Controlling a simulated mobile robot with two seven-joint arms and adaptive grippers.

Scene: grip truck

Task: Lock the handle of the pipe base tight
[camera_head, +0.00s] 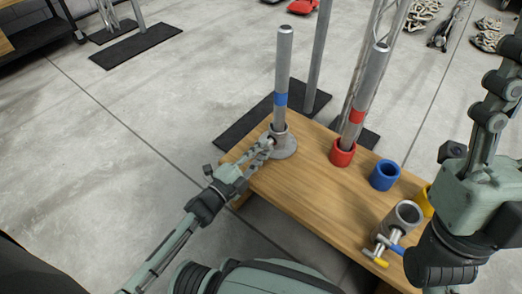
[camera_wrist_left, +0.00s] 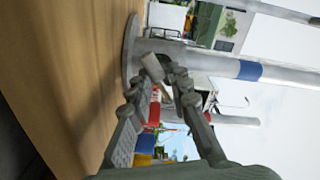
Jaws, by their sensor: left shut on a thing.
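A grey pipe with a blue band (camera_head: 282,90) stands upright in a round grey pipe base (camera_head: 287,150) at the far left corner of the wooden table. The base and the banded pipe (camera_wrist_left: 249,70) also show in the left wrist view. My left gripper (camera_head: 266,146) is at the left side of the base, shut on its small handle (camera_wrist_left: 152,67). The fingers partly hide the handle in the head view. My right gripper (camera_head: 495,100) is raised at the right edge, partly cut off, away from the base.
On the table (camera_head: 300,190) stand a red ring base (camera_head: 342,153) holding a red-banded pipe (camera_head: 366,95), an empty blue ring (camera_head: 384,175), a yellow ring (camera_head: 428,203), and a grey pipe base with handles (camera_head: 404,216). Bare wood lies between them.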

